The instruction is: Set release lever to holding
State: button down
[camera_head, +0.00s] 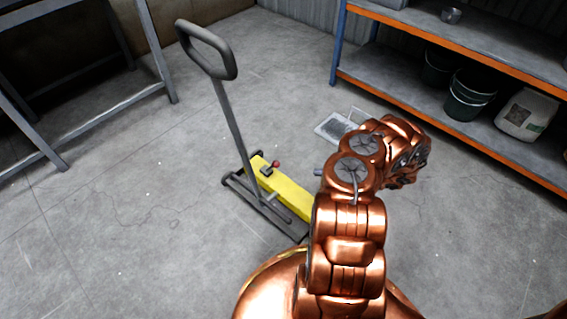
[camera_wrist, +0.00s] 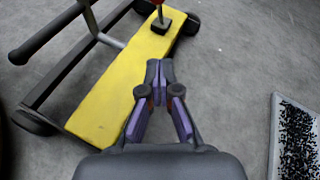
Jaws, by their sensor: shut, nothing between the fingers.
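The release lever (camera_head: 275,164) is a small stalk with a red knob on a dark base, near the far end of a yellow bar (camera_head: 286,193) on a low wheeled frame. In the wrist view the lever (camera_wrist: 161,14) is at the top edge, partly cut off, so its setting is hard to tell. The yellow bar (camera_wrist: 108,90) runs diagonally there. My gripper (camera_wrist: 159,68) is shut and empty, its tips beside the bar's right edge in that view, apart from the lever. In the head view my arm hides part of the bar, and the gripper fingers are not seen.
A tall grey handle (camera_head: 228,105) with a loop top rises from the frame's left side. A shallow tray of dark grains (camera_wrist: 299,140) lies on the floor at right. Orange-edged shelves (camera_head: 440,113) hold buckets and a sack. A grey metal frame (camera_head: 158,55) stands at left. Floor between is clear.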

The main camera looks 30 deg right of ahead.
jog(key=shift+w+a, duration=0.2)
jog(key=shift+a, duration=0.05)
jog(key=b, duration=0.4)
send_near(271, 167)
jog(key=shift+d+f, duration=0.3)
jog(key=shift+f, duration=0.4)
jog(key=shift+w+a+r+b, duration=0.55)
jog(key=shift+w+a+r, duration=0.1)
jog(key=shift+w+a, duration=0.3)
